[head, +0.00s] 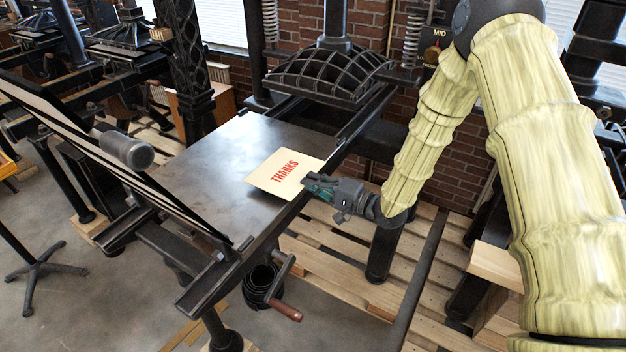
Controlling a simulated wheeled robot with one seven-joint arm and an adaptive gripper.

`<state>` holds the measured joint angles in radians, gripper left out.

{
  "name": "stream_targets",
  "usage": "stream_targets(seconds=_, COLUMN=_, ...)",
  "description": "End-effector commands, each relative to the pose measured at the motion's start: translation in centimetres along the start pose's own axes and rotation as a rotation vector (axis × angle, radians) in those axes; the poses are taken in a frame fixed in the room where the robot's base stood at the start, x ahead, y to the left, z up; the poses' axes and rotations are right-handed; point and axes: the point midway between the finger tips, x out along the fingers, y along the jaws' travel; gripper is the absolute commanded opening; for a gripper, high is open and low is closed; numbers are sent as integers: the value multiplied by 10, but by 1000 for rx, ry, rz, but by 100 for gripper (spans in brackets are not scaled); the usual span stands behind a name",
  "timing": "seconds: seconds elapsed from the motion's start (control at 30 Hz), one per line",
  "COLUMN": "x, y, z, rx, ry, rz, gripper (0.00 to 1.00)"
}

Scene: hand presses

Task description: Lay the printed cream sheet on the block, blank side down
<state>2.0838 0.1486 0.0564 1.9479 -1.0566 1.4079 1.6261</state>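The cream sheet (273,179) shows its printed side up, with red letters reading THANKS. It is over the right part of the press's grey metal bed (205,165), close to the bed's right edge. My gripper (308,183) comes in from the right and its fingertips meet the sheet's right edge. The fingers look closed together on that edge; the lower finger is largely hidden. I cannot tell whether the sheet rests flat on the bed or is held just above it. I cannot make out a separate block on the bed.
A black ribbed press head (330,75) hangs behind the bed. A dark hinged frame (110,155) leans up along the bed's left side. A crank with a wooden handle (286,309) is below the front. Wooden pallets (340,255) lie at right. The bed's left part is clear.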

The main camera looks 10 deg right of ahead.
Motion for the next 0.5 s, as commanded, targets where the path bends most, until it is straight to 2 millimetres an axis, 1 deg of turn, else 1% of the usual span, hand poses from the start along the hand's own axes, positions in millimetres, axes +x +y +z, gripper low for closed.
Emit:
stream_targets(seconds=0.47, x=0, y=1, z=0, rx=0, ry=0, rz=0, gripper=0)
stream_targets(seconds=0.5, x=0, y=1, z=0, rx=0, ry=0, rz=0, gripper=4)
